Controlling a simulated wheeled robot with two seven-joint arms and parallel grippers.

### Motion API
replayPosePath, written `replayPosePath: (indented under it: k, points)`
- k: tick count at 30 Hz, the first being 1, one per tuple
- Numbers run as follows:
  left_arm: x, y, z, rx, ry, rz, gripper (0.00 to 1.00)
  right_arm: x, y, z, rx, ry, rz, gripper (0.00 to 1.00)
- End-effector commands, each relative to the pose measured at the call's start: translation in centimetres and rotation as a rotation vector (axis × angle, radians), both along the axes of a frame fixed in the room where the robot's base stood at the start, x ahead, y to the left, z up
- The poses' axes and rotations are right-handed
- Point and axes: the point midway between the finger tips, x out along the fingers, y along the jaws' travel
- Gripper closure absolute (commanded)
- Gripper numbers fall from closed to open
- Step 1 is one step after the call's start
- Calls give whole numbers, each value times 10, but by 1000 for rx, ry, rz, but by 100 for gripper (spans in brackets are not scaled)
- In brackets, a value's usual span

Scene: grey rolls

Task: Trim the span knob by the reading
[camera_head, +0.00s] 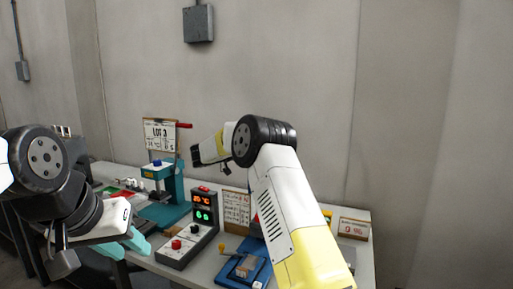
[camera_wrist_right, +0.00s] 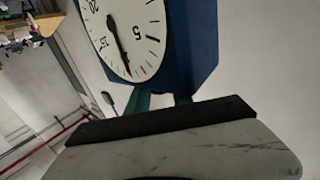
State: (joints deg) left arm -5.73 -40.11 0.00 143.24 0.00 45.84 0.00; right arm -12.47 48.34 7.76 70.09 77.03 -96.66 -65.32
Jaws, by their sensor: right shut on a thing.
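In the right wrist view a dial gauge (camera_wrist_right: 118,35) with a white face and a blue housing (camera_wrist_right: 205,40) fills the top. Its dark needle points down, its tip near short red ticks at the lower rim. My right gripper (camera_wrist_right: 162,101) has its green fingers just below the housing, shut on what seems to be the span knob, itself mostly hidden.
On the bench (camera_head: 192,268) stand a teal press (camera_head: 173,190), a grey control box (camera_head: 188,245) with a red knob and lit displays (camera_head: 202,206), and a blue fixture (camera_head: 240,270). A small sign (camera_head: 353,228) stands at the right.

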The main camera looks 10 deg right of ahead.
Motion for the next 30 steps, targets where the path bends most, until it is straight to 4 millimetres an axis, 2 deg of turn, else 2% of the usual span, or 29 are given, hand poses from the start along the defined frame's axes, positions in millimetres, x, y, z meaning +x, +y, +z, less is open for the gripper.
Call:
replayPosePath:
  k: [13,14,17,26,30]
  points:
    - [0,0,0,0,0,0,64,0,-1,-2,1,4,-12,100]
    - [0,0,0,0,0,0,64,0,-1,-3,1,4,-12,71]
    - [0,0,0,0,0,0,64,0,-1,-2,1,4,-12,52]
    - [0,0,0,0,0,0,64,0,0,-1,0,2,-10,51]
    - [0,0,0,0,0,0,64,-3,11,-1,1,1,-8,51]
